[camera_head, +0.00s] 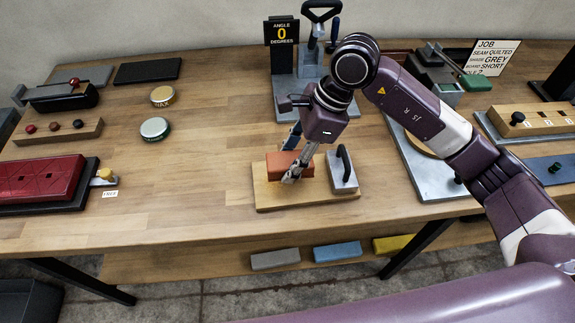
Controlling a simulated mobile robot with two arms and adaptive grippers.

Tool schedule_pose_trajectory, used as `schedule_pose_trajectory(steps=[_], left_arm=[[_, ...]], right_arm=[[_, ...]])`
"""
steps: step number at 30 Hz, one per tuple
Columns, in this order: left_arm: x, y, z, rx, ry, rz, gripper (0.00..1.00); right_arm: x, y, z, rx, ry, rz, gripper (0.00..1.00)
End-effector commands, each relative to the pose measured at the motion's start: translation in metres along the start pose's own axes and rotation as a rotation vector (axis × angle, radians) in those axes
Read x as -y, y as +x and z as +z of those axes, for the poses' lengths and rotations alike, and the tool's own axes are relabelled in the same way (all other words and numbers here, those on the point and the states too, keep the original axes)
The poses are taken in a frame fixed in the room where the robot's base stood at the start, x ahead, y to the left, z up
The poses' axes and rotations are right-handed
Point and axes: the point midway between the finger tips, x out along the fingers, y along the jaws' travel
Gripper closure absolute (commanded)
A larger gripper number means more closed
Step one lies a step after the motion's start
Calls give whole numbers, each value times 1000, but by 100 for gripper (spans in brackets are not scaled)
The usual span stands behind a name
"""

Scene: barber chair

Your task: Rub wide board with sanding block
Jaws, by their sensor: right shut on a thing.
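A wide light-wood board (322,198) lies flat near the front edge of the workbench. A rust-orange block (275,166), which looks like the sanding block, sits on its left part. My right gripper (293,175) reaches down from above and is shut on the orange block; its fingers hide part of the block. A grey block with a black upright handle (343,170) stands on the right part of the board, just right of the gripper. My left gripper is not in view.
A clamp stand (290,100) with an angle sign (281,33) is behind the board. A grey metal plate (430,185) lies to the right. Grey (275,259), blue (338,251) and yellow (393,243) blocks lie on the lower shelf.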

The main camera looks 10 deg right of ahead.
Motion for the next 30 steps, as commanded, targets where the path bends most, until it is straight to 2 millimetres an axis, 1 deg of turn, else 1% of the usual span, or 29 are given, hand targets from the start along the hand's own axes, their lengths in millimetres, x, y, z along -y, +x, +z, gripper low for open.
schedule_pose_trajectory(steps=[1, 3, 9, 12, 30], left_arm=[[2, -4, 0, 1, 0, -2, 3], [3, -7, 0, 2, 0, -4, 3], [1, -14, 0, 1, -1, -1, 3], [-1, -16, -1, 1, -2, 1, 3], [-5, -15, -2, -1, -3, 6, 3]], right_arm=[[2, -7, 1, -1, 2, -3, 80], [3, -14, 2, -1, 3, -4, 80], [5, -32, 4, 0, 6, -5, 80], [6, -37, 4, 0, 7, -5, 80], [6, -38, 2, 0, 9, -4, 80]])
